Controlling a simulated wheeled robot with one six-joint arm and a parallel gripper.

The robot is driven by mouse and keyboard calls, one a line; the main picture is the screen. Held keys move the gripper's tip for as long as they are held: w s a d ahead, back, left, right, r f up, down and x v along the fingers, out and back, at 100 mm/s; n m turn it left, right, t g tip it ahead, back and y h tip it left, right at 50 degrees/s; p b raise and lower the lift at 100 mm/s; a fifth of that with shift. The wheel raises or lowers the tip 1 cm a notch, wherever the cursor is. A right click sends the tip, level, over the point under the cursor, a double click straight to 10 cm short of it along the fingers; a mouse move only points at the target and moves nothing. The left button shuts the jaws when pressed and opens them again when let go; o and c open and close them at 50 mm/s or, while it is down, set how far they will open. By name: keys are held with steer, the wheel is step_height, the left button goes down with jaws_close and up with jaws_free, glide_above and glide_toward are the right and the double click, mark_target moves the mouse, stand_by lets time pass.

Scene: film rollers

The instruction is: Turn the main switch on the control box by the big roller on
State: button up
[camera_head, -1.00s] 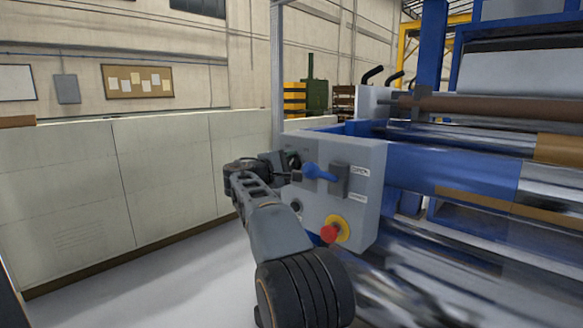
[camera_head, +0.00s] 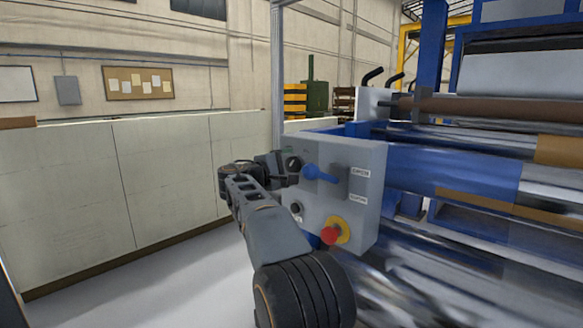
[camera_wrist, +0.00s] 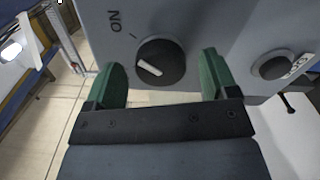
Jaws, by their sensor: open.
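The grey control box (camera_head: 362,218) stands beside the big roller machine. Its main switch is a black round knob with a white pointer line (camera_wrist: 160,62), below an "ON" label in the wrist view; the pointer is turned away from the tick by that label. In the head view a dark knob (camera_head: 293,163) shows at the box's upper left, beside my gripper (camera_head: 283,168). My gripper is open in the wrist view (camera_wrist: 162,82), its green fingertips on either side of the knob, with gaps showing. I cannot tell how far the fingertips are from the panel.
The box also carries a blue lever (camera_head: 318,173), a red emergency button (camera_head: 330,235) on yellow, and a smaller black knob (camera_head: 296,208). Shiny rollers (camera_head: 455,265) lie to the right. A pale low wall (camera_head: 100,190) is at left.

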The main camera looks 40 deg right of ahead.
steer(key=s+a, duration=0.2)
steer(key=a, duration=1)
steer(key=shift+a, duration=0.15)
steer(key=s+a+f+y+p, duration=0.25)
steer(key=f+y, duration=0.25)
steer(key=f, duration=0.3)
steer(key=s+a+f+y+p, duration=0.1)
steer(key=s+a+f+y, duration=0.3)
steer(key=f, duration=0.5)
steer(key=s+a+m+y+p, duration=0.2)
steer(key=s+a+y+p, duration=0.1)
steer(key=s, duration=0.5)
steer(key=s+a+r+m+y+p, duration=0.1)
steer(key=s+a+m+y+p, duration=0.2)
steer(key=s+p, duration=0.4)
steer(key=s+a+y, duration=0.1)
steer(key=y, duration=0.1)
steer(key=shift+r+y, duration=0.2)
steer(key=shift+y, duration=0.2)
steer(key=shift+c, duration=0.3)
